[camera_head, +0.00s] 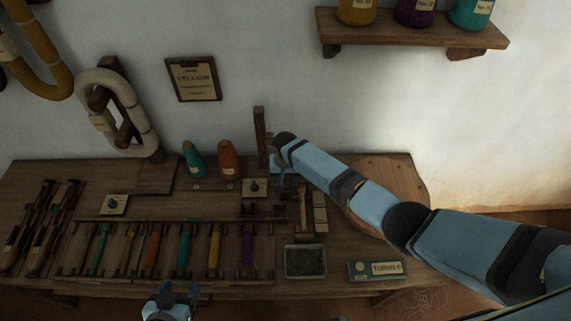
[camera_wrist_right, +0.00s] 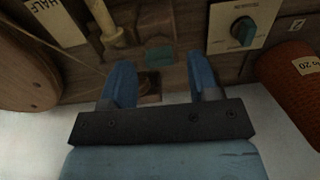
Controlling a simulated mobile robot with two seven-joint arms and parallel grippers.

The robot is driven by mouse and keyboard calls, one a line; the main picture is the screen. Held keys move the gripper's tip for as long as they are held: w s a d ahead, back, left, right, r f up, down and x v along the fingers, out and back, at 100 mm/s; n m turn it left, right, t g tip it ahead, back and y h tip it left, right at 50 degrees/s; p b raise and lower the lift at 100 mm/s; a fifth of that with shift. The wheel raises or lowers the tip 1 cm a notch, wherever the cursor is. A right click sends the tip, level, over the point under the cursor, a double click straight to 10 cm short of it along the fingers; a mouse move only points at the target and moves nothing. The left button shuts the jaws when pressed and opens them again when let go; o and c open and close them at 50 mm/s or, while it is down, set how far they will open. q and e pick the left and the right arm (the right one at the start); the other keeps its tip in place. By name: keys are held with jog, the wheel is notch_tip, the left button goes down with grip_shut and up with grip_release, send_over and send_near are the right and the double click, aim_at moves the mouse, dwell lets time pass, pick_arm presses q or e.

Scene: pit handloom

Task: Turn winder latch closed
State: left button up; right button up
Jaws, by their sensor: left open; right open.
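My right gripper (camera_head: 282,178) is at the back of the bench by a wooden post (camera_head: 260,136); its fingers are mostly hidden by the arm in the head view. In the right wrist view the right gripper (camera_wrist_right: 159,66) shows two blue fingers spread apart with nothing held. A small teal piece (camera_wrist_right: 160,55), which looks like the winder latch, lies in line with the gap between the fingertips. I cannot tell its turn angle or any contact. My left gripper (camera_head: 170,301) is open and empty at the bottom of the head view, in front of the bench.
A plate with a teal knob (camera_wrist_right: 242,31) and an orange cone (camera_wrist_right: 292,85) are close to the right gripper. A round wooden disc (camera_head: 402,176) lies behind the right arm. A tray (camera_head: 305,262) and a label block (camera_head: 374,270) are on the front right of the bench.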

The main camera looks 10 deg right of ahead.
aim_at(286, 181)
notch_tip(286, 181, up, 12)
jog(key=shift+p, duration=0.4)
jog(key=shift+s, duration=0.1)
